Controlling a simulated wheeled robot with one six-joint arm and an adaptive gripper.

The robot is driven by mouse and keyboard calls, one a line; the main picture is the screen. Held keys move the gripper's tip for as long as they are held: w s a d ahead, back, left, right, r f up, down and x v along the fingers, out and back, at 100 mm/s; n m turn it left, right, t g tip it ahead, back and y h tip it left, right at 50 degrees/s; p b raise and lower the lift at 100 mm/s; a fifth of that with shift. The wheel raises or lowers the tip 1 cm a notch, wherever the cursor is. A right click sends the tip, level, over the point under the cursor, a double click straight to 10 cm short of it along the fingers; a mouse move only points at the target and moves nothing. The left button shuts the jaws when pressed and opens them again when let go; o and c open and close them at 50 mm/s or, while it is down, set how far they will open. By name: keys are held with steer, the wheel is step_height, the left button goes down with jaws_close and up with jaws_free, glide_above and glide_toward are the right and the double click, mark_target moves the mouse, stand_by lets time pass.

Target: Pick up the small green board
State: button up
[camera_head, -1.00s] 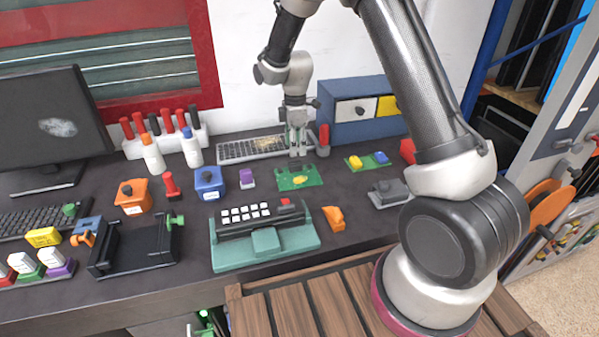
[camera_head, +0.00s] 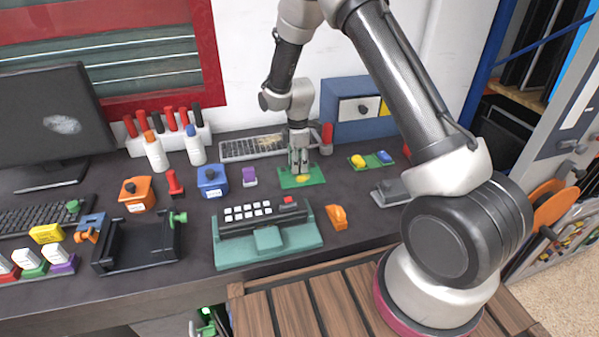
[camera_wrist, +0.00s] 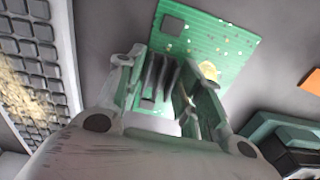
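The small green board (camera_head: 315,179) lies flat on the dark bench, in front of the grey keyboard. It carries a yellow part (camera_head: 303,178). In the wrist view the green board (camera_wrist: 225,40) fills the upper middle, with a dark square chip and a yellow part beside the right finger. My gripper (camera_head: 299,170) points down over the board with its fingertips at or just above its surface. In the wrist view my gripper (camera_wrist: 168,95) has its fingers apart, with green and dark strips showing between them. Contact with the board cannot be told.
A grey keyboard (camera_head: 240,149) lies behind the board. A purple block (camera_head: 249,177) and blue box (camera_head: 211,182) stand left. A teal device (camera_head: 268,239) is in front, an orange piece (camera_head: 337,217) front right. Another green board (camera_head: 358,168) lies right, before a blue drawer unit (camera_head: 345,128).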

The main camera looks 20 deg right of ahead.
steer(key=c, duration=0.6)
steer(key=shift+o, duration=0.2)
